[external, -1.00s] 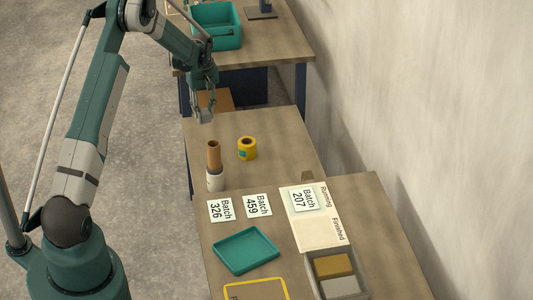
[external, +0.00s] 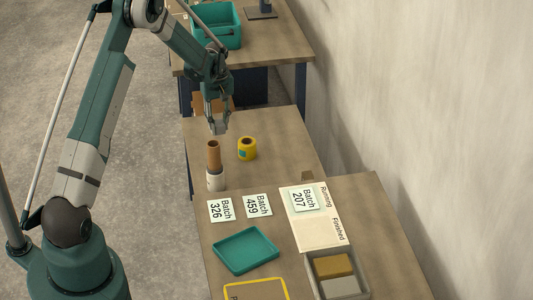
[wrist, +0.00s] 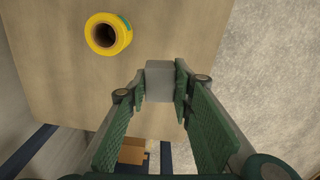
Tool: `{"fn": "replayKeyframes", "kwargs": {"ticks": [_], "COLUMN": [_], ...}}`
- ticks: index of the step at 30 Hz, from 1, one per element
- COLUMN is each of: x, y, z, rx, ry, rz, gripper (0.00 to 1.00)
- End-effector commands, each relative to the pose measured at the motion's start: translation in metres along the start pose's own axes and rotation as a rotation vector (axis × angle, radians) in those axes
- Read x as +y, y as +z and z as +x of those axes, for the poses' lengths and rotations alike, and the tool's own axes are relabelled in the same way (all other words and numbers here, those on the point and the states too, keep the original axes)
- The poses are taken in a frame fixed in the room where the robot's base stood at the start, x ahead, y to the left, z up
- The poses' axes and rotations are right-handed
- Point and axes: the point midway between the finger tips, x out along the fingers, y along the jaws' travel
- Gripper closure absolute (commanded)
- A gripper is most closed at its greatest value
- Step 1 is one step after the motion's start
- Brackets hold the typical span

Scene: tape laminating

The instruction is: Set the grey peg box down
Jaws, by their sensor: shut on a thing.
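My gripper (external: 217,118) is shut on the grey peg box (wrist: 160,80), which shows as a small grey block between the green finger pads in the wrist view. In the external view the grey box (external: 218,129) hangs at the fingertips over the far left part of the near table. From these views I cannot tell exactly how high above the tabletop it is. It appears close behind a brown tube with a white lower part (external: 213,160).
A yellow tape roll (external: 247,149) stands right of the box. Batch cards (external: 257,206), a teal tray (external: 246,250), a white Running/Finished sheet (external: 318,234) and a grey bin with two blocks (external: 364,277) lie nearer. Bare tabletop (external: 275,125) surrounds the far end.

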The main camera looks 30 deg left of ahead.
Motion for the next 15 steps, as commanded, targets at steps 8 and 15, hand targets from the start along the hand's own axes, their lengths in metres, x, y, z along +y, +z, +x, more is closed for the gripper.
{"fn": "replayKeyframes", "kwargs": {"ticks": [8,15], "x": [0.021,0.023], "y": [0.108,0.195], "z": [-0.001,-0.002], "rx": [0.000,0.000], "ry": [0.000,0.000], "rz": [0.065,0.116], "gripper": [0.89,0.89]}}
